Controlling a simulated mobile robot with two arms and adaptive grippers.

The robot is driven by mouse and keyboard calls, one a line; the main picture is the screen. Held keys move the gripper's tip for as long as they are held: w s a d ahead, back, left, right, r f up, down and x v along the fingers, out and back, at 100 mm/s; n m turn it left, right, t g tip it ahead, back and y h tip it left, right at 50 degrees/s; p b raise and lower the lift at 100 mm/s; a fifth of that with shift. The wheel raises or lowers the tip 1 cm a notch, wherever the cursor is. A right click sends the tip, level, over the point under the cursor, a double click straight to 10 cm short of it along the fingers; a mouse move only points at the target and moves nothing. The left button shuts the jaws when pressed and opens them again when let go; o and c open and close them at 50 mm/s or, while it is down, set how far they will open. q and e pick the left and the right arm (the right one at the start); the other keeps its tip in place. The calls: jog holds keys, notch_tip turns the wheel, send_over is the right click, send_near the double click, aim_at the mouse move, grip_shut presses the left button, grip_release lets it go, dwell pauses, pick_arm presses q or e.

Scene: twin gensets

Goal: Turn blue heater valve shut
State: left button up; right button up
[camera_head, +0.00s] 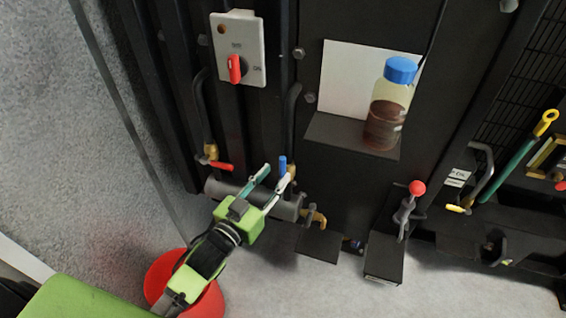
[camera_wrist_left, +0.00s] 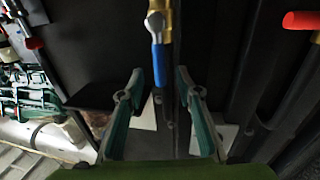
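The blue heater valve handle (camera_head: 283,165) stands upright at the brass fitting on the lower front of the black genset panel. In the left wrist view the blue handle (camera_wrist_left: 159,66) hangs from its brass valve body (camera_wrist_left: 163,22), lined up with the pipe. My left gripper (camera_head: 275,172) is open, its two fingers close to the handle. In the left wrist view the fingers (camera_wrist_left: 160,88) are spread to either side of the handle's free end, with gaps on both sides. My right gripper is not in view.
A red valve handle (camera_head: 221,166) sits left of the blue one. A grey cylinder (camera_head: 284,209) lies below. A red bucket (camera_head: 160,275) is under my left arm. A bottle (camera_head: 388,104) stands on a shelf, and a red-knobbed lever (camera_head: 417,188) is at right.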

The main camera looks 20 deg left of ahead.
aim_at(280, 169)
pick_arm(q)
jog(key=x, duration=0.5)
jog(key=shift+d+p, duration=0.1)
jog(key=shift+p, duration=0.2)
grip_shut()
